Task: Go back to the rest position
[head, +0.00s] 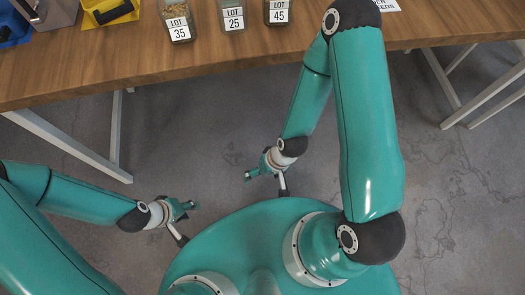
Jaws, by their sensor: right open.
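My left gripper (188,211) is at the lower left, over the grey floor and beside my teal base. Its small teal fingers look apart, with nothing seen between them. My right gripper (250,176) hangs over the floor near the middle of the view, in front of the table. It is open and empty. Both grippers are below and clear of the table edge, and neither touches any object. The fingers are small in this view, so fine detail is hard to make out.
A wooden table (130,60) spans the top, with pale metal legs (115,130) below. Jars labelled LOT 35 (178,22), LOT 25 (232,15) and LOT 45 (277,12) stand on it. A yellow bin (108,10) and a blue bin (12,25) are at left. Floor between is clear.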

